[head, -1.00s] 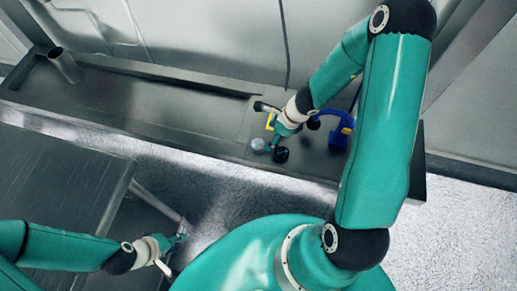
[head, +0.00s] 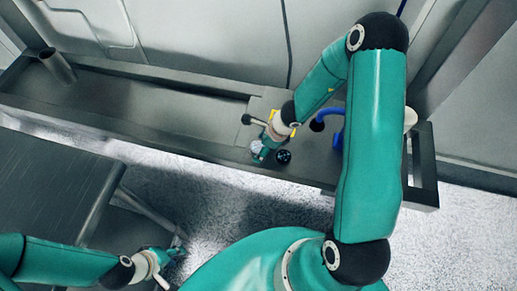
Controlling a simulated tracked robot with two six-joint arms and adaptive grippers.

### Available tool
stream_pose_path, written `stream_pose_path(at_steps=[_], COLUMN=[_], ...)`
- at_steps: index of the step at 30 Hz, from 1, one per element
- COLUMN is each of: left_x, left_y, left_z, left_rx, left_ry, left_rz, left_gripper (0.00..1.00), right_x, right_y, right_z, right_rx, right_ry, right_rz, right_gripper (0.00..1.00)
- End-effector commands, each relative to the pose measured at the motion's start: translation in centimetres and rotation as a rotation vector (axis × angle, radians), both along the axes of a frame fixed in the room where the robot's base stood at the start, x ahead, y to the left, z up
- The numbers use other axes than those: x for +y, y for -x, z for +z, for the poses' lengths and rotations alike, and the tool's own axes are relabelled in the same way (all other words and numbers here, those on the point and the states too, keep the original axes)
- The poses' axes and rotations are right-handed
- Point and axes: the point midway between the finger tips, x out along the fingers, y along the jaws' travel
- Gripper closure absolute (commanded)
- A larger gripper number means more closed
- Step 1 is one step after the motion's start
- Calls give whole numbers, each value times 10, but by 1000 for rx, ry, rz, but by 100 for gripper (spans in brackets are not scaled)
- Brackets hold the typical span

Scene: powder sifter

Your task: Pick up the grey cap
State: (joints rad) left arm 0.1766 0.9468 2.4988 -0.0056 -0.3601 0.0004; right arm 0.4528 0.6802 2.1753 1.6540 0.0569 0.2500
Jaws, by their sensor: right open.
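A small pale grey round piece (head: 256,149), which looks like the grey cap, sits near the front of the long dark metal bench. My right gripper (head: 261,156) is open and right at it, covering part of it. I cannot tell whether the fingers touch it. My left gripper (head: 176,254) is low at the left, away from the bench, and its opening is too small to make out.
A dark round knob-like part (head: 283,157) is just right of my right gripper. A metal cylinder (head: 57,66) stands at the bench's far left. The bench (head: 150,105) between is clear.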

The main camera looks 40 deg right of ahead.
Motion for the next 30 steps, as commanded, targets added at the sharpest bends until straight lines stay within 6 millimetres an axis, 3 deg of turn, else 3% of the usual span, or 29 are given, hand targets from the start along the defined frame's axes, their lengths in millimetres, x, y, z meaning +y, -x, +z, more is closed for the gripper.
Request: stream_pose_path(at_steps=[3, 13, 23, 30], left_x=[0, 0, 0, 0], left_y=[0, 0, 0, 0], left_z=[1, 1, 3, 16], left_rx=[0, 0, 0, 0], left_ry=[0, 0, 0, 0], left_rz=[0, 0, 0, 0], left_gripper=[60, 60, 60, 60], right_x=[0, 0, 1, 1], right_y=[0, 0, 0, 0], right_z=[1, 1, 3, 17], right_rx=[0, 0, 0, 0], right_ry=[0, 0, 0, 0], right_rz=[0, 1, 1, 3], right_gripper=[23, 78, 79, 79])
